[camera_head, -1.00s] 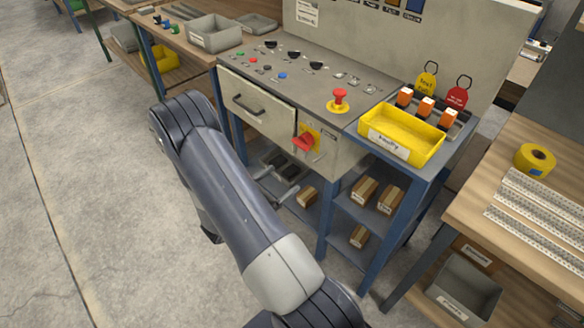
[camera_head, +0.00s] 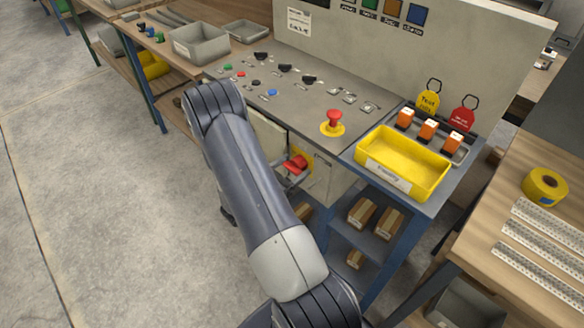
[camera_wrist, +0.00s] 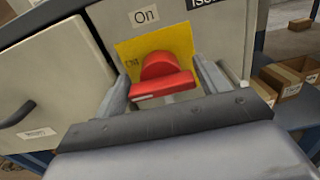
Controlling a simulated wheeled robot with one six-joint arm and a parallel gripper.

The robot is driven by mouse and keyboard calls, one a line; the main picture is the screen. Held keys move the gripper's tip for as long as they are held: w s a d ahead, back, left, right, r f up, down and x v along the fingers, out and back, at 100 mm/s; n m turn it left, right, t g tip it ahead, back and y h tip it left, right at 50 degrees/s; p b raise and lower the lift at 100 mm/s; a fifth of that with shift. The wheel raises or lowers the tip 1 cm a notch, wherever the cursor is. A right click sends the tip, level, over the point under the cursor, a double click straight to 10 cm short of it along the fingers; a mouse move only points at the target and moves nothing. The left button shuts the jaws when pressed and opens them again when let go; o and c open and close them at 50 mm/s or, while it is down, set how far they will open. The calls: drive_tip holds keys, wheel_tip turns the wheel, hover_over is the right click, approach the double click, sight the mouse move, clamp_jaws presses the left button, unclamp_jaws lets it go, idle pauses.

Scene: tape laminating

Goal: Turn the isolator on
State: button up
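The isolator is a red rotary handle on a yellow plate (camera_wrist: 182,38), set in the grey panel front. In the wrist view the handle (camera_wrist: 162,78) lies nearly level, with a white mark near its left end. In the head view the red handle (camera_head: 296,164) shows low on the panel, partly hidden by my arm. My gripper (camera_wrist: 165,92) is open, with one finger on each side of the handle. I cannot tell whether either finger touches it.
A red emergency button (camera_head: 333,120) stands above on the sloped console. A drawer with a dark handle (camera_wrist: 17,114) is left of the isolator. A yellow tray (camera_head: 402,165) sits at the right. Cardboard boxes (camera_head: 375,218) lie on the shelf below.

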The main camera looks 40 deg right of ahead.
drive_tip(key=c, duration=1)
drive_tip(key=shift+c, duration=0.2)
drive_tip(key=shift+f+b, duration=0.15)
drive_tip(key=shift+b, duration=0.45)
drive_tip(key=m+b, duration=0.1)
drive_tip(key=b, duration=0.1)
drive_tip(key=m+b, duration=0.2)
drive_tip(key=shift+f, duration=0.25)
drive_tip(key=m+b, duration=0.5)
drive_tip(key=b, duration=0.4)
drive_tip(key=shift+s+f+m, duration=0.1)
drive_tip(key=shift+s+m, duration=0.05)
drive_tip(key=shift+m, duration=0.25)
drive_tip(key=m+b, duration=0.5)
drive_tip(key=b, duration=0.4)
drive_tip(key=shift+s+f, duration=0.1)
drive_tip(key=m+b, duration=0.3)
drive_tip(key=b, duration=0.1)
drive_tip(key=shift+b, duration=0.4)
drive_tip(key=shift+r+m+b, duration=0.25)
drive_tip(key=shift+m+b, duration=0.25)
drive_tip(key=shift+b, duration=0.4)
